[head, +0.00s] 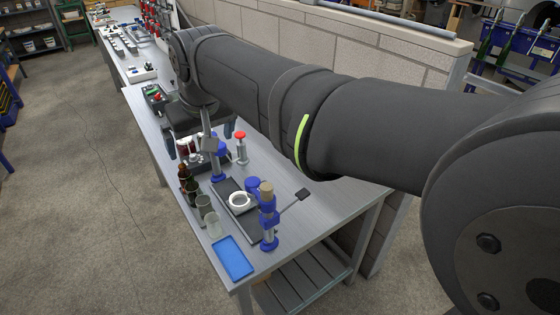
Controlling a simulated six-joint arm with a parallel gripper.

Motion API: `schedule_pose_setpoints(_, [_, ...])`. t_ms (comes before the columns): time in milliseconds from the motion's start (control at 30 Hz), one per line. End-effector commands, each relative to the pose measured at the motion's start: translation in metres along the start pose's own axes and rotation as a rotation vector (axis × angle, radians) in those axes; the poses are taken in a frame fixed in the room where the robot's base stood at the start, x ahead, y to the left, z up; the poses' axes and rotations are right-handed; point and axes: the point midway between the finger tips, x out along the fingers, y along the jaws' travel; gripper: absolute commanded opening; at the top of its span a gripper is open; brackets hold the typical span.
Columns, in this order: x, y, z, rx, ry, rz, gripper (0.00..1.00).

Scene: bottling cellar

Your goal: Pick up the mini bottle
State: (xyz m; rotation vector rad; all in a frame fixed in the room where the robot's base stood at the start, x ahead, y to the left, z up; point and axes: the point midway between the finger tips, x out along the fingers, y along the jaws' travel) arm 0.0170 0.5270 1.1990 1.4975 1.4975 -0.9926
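Two small brown bottles stand upright near the left edge of the metal bench (282,252), a rear one (184,172) and a front one (192,189). I cannot tell which is the mini bottle. My gripper (199,138) hangs below the end of my arm, behind the bottles and apart from them. Its two dark fingers show wide apart, with nothing visible held between them. My arm hides part of the bench behind.
Two small cups (204,205) stand in front of the bottles. A blue tray (232,258) lies at the front corner. A blue-columned device (268,215) with a white ring (240,201) stands right of them. A red-topped item (240,146) is behind. A block wall (335,52) borders the bench.

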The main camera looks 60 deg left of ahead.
Motion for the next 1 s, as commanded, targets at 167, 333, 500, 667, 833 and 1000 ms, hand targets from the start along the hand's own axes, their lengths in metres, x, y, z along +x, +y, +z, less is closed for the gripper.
schedule_pose_setpoints(167, [0.000, 0.000, 0.000, 0.000, 0.000, 0.000, 0.88])
schedule_pose_setpoints(333, [0.000, 0.000, 0.000, 0.000, 0.000, 0.000, 0.67])
schedule_pose_setpoints(500, [0.000, 0.000, 0.000, 0.000, 0.000, 0.000, 0.67])
schedule_pose_setpoints(667, [0.011, -0.001, -0.006, 0.013, -0.020, 0.002, 0.67])
schedule_pose_setpoints(833, [0.054, -0.003, -0.024, 0.071, -0.096, 0.012, 0.67])
schedule_pose_setpoints(1000, [0.106, -0.005, -0.040, 0.140, -0.181, 0.033, 0.67])
